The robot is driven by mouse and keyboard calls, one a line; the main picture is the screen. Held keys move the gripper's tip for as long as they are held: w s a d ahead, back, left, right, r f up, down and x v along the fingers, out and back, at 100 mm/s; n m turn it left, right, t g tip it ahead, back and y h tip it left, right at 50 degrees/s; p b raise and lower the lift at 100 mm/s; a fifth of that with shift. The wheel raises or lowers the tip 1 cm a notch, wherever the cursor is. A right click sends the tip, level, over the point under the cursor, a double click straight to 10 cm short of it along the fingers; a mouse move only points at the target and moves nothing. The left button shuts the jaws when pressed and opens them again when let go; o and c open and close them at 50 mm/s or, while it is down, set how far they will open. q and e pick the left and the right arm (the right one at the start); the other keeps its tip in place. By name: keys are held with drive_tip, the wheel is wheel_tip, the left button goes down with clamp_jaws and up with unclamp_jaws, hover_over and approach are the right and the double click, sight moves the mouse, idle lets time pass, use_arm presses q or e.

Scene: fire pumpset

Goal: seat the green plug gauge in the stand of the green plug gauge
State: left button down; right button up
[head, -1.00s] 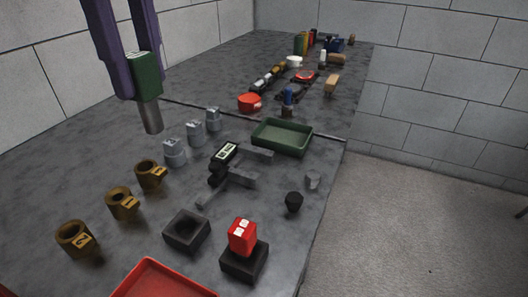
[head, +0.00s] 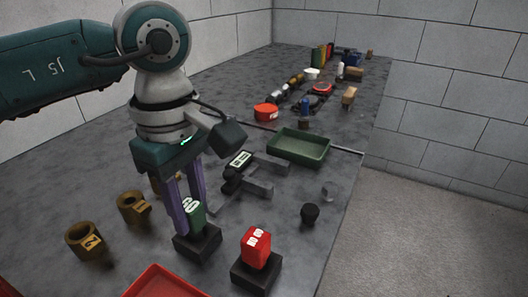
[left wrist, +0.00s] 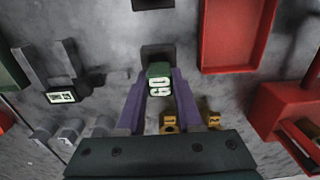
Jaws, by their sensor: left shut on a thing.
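The green plug gauge (head: 194,216) stands upright between the two purple fingers of my left gripper (head: 190,212), which is shut on it. Directly below is its stand (head: 199,247), a dark square block. The green body's lower end appears to meet the top of the stand; the grey pin is hidden, and I cannot tell how deep it sits. In the left wrist view the gauge (left wrist: 158,80) shows white lettering between the fingers, with the stand (left wrist: 157,52) just beyond it. My right gripper is not in view.
A red gauge (head: 257,249) sits in a similar stand (head: 256,275) to the right. Brown numbered rings (head: 85,241) stand at left, a red tray (head: 165,283) in front. A digital instrument (head: 240,160) and green tray (head: 299,147) lie behind. A black knob (head: 310,214) stands near the right edge.

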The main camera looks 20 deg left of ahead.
use_arm(q)
drive_tip(key=shift+f, duration=0.2)
drive_tip(key=c, duration=0.6)
unclamp_jaws()
drive_tip(key=shift+o, duration=0.2)
